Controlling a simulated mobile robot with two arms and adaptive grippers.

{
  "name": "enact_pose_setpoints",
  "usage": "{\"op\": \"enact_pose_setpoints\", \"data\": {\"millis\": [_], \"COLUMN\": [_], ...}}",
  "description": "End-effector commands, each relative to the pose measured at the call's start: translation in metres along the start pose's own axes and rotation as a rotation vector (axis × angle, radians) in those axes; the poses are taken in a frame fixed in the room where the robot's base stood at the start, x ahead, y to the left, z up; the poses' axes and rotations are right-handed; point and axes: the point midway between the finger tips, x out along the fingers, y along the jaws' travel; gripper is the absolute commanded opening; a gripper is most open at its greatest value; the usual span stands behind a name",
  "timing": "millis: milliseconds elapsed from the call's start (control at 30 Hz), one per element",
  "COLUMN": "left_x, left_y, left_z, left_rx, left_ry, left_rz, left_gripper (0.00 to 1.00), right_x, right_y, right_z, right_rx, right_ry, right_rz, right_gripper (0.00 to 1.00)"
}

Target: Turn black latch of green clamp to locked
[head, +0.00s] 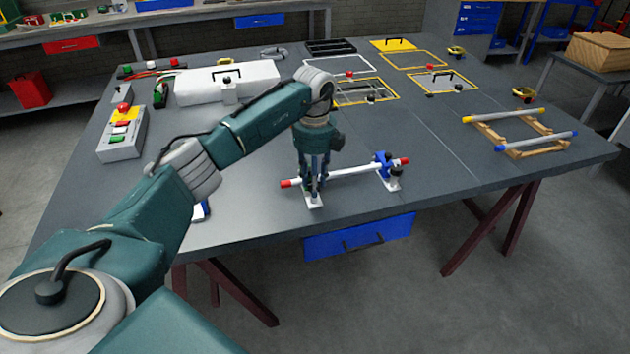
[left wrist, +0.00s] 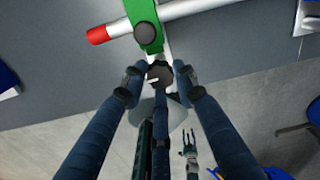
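A white rod (head: 350,171) with red ends lies in two clamps near the table's front edge. The green clamp (left wrist: 143,20) shows in the left wrist view, around the rod near its red end (left wrist: 97,36). Its black latch (left wrist: 159,76) points away from the rod, between the fingertips of my left gripper (left wrist: 160,70). Both fingertips appear to touch the latch's sides. In the head view my left gripper (head: 314,178) points down and hides most of the green clamp. My right gripper (left wrist: 189,141) is small and low in the left wrist view, fingers apart, empty.
A blue clamp (head: 382,162) holds the rod's right part. A wooden rack (head: 515,135) with yellow-ended and blue-ended rods is at right. A grey button box (head: 122,140) and a white case (head: 200,86) are at left. The table right of the blue clamp is clear.

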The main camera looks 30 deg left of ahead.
Motion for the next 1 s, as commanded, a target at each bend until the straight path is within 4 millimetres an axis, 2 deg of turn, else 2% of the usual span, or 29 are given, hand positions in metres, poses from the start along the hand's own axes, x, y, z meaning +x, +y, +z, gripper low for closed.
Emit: {"op": "enact_pose_setpoints", "data": {"millis": [33,67,467,667,1000], "left_x": [-0.0002,-0.0003,0.0,0.0005,0.001], "left_y": [-0.0011,-0.0012,-0.0014,-0.001,0.0002], "left_z": [-0.0017,-0.0018,-0.003,-0.0034,-0.0037], "left_rx": [0.002,0.003,0.063,0.19,0.506], "left_ry": [0.003,0.004,0.005,0.006,0.007], "left_rz": [-0.002,-0.002,-0.002,-0.002,-0.002], "left_gripper": [0.08,0.02,0.02,0.02,0.02], "right_x": [0.0,0.0,0.0007,0.0022,0.0061], "right_y": [-0.0002,-0.0002,-0.0003,-0.0003,-0.0004], "right_z": [0.0,0.0,0.0,0.0001,0.0006], "right_rx": [0.0,0.0,0.0,0.0,0.0], "right_ry": [0.0,0.0,0.0,0.001,0.001], "right_rz": [0.0,0.0,0.0,0.0,0.0], "right_gripper": [0.47,0.47,0.47,0.47,0.47]}}
